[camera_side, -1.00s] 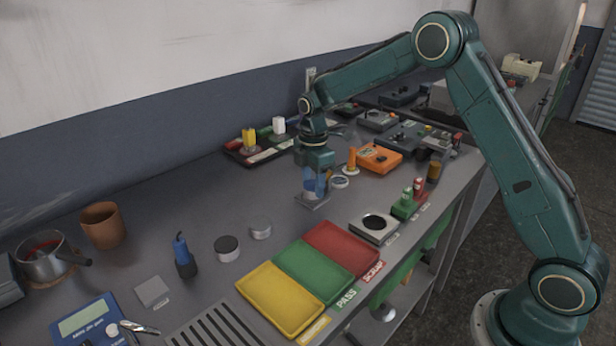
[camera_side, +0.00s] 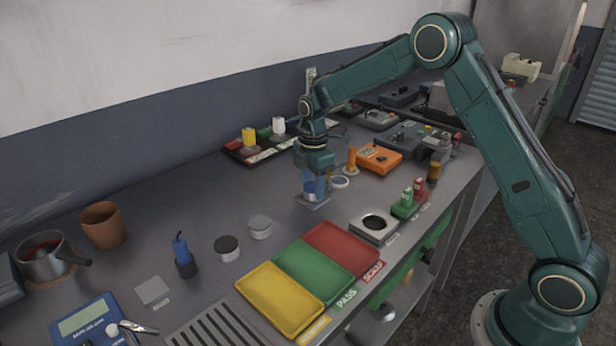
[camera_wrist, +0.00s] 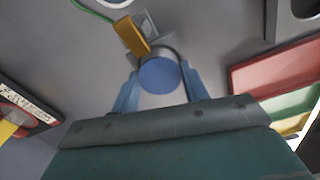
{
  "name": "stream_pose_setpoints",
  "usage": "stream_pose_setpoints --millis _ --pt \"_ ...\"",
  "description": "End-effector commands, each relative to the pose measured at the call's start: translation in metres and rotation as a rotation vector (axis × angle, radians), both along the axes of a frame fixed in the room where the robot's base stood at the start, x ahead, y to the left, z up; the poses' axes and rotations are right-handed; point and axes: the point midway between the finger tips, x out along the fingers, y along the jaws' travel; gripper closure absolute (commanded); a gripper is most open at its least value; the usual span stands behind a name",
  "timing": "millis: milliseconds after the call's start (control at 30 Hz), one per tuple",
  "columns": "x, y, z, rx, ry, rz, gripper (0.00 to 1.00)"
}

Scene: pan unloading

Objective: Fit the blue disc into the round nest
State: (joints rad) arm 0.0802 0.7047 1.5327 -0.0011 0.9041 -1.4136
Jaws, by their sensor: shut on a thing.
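The blue disc (camera_wrist: 159,77) is between the two blue fingers of my gripper (camera_wrist: 160,92) in the wrist view. My gripper (camera_side: 314,190) is shut on it and points down in the side view. Directly below the fingers is a small square grey plate (camera_side: 318,205), which appears to be the nest's block. In the wrist view, a grey rounded edge shows just beyond the disc. The fingers and disc hide the nest's opening, so I cannot tell whether the disc is inside it or just above it.
An orange peg (camera_side: 351,161) and a white ring (camera_side: 340,182) are close to the right of my gripper. An orange box (camera_side: 375,159) is behind them. A grey block with a dark round hole (camera_side: 388,232) and a red tray (camera_side: 345,245) are in front.

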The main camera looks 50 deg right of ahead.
Motion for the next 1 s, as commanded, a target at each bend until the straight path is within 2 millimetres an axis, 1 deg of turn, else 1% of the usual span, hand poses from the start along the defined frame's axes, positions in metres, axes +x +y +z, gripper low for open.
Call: stream_pose_setpoints --millis 667,700,767,800,1000 --pt "0.0000 0.0000 -0.0043 0.000 0.000 0.000 0.82" --pt "0.0000 0.0000 -0.0043 0.000 0.000 0.000 0.50" --pt "0.0000 0.0000 -0.0043 0.000 0.000 0.000 0.38" --pt "0.0000 0.0000 -0.0043 0.000 0.000 0.000 0.30" --pt "0.0000 0.0000 -0.0043 0.000 0.000 0.000 0.30"
